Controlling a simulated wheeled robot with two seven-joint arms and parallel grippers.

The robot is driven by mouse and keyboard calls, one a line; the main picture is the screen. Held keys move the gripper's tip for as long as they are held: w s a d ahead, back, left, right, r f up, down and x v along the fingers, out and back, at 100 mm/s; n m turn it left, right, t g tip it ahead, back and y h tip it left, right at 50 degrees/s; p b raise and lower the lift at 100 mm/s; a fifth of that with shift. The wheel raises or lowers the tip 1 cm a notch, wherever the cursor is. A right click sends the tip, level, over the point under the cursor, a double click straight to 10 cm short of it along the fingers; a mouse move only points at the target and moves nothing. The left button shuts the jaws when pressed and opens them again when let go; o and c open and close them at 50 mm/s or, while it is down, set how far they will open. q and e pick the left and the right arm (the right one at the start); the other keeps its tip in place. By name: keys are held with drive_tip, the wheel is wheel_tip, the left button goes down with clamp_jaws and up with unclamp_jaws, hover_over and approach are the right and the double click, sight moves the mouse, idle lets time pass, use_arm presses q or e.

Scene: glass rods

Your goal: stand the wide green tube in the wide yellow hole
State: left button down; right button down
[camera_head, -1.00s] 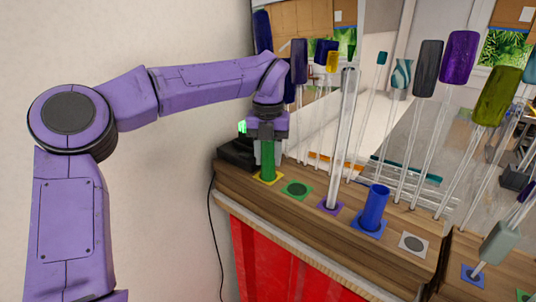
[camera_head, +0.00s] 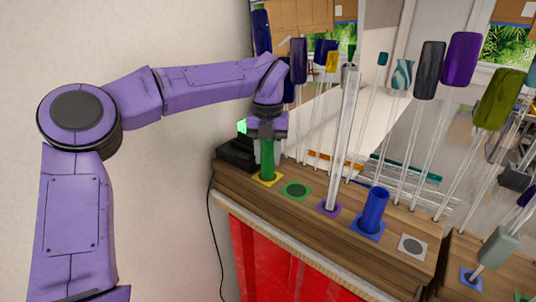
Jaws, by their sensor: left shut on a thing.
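The wide green tube (camera_head: 267,162) stands upright on the wooden bench, with its lower end at the yellow-bordered hole (camera_head: 268,181) at the bench's left end. The yellow border shows around its foot; how deep it sits in the hole I cannot see. My left gripper (camera_head: 267,137) comes down from above and is shut on the upper part of the tube, hiding its top. My right gripper is not in view.
To the right of the tube lie a green-bordered hole (camera_head: 296,190), a purple-bordered hole (camera_head: 329,207) with a clear tube, a blue tube (camera_head: 376,209) and a white-bordered hole (camera_head: 412,246). Several tall glass rods stand behind. A black box (camera_head: 236,152) sits left.

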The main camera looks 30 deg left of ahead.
use_arm(q)
drive_tip(key=shift+w+a+r, duration=0.15)
drive_tip(key=shift+a+r, duration=0.05)
drive_tip(key=shift+r, duration=0.4)
drive_tip(key=shift+w+a+f+p, duration=0.1)
drive_tip(key=shift+w+a+p, duration=0.1)
drive_tip(key=shift+p, duration=0.15)
drive_tip(key=shift+s+d, duration=0.1)
drive_tip(key=shift+d, duration=0.05)
drive_tip(key=shift+s+d, duration=0.1)
drive_tip(key=shift+s+d, duration=0.1)
drive_tip(key=shift+s+d, duration=0.1)
drive_tip(key=shift+s, duration=0.05)
